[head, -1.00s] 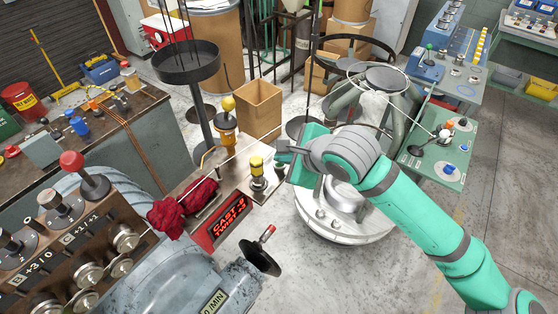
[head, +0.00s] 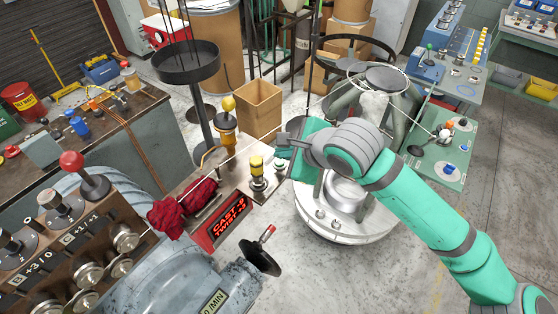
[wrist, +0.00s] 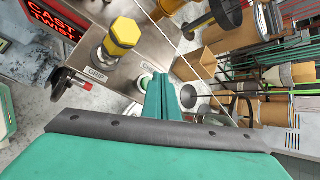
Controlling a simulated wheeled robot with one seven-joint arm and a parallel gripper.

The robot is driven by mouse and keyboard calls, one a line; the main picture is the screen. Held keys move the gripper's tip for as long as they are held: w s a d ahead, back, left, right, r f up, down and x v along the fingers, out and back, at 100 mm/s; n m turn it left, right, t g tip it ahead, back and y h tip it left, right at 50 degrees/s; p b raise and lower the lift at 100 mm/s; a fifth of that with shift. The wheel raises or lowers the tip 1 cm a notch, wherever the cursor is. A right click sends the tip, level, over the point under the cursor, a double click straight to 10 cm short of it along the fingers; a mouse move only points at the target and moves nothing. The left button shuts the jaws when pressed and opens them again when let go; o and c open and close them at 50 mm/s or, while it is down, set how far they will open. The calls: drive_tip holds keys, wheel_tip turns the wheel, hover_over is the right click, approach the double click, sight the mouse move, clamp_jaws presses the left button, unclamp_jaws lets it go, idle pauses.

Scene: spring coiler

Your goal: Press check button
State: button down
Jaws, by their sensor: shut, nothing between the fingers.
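The check button (head: 279,164), a small green-and-white round button, sits at the right end of the metal panel. In the wrist view its pale rim (wrist: 142,83) shows beside the fingers, under a partly covered "CHECK" label; the fingers hide most of it. My gripper (head: 282,142) is shut and empty. In the head view its fingertips are just above and behind the button; in the wrist view the fingers (wrist: 161,82) overlap it. I cannot tell whether they touch.
The yellow-topped grip knob (head: 256,167) stands just left of the button, and a red-lettered display (head: 227,218) is on the panel's front. A taller yellow-knobbed post (head: 228,120) stands behind. A thin wire runs across the panel. A black handwheel (head: 260,258) juts out below.

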wheel_tip(320, 180, up, 5)
idle(0.6)
idle(0.7)
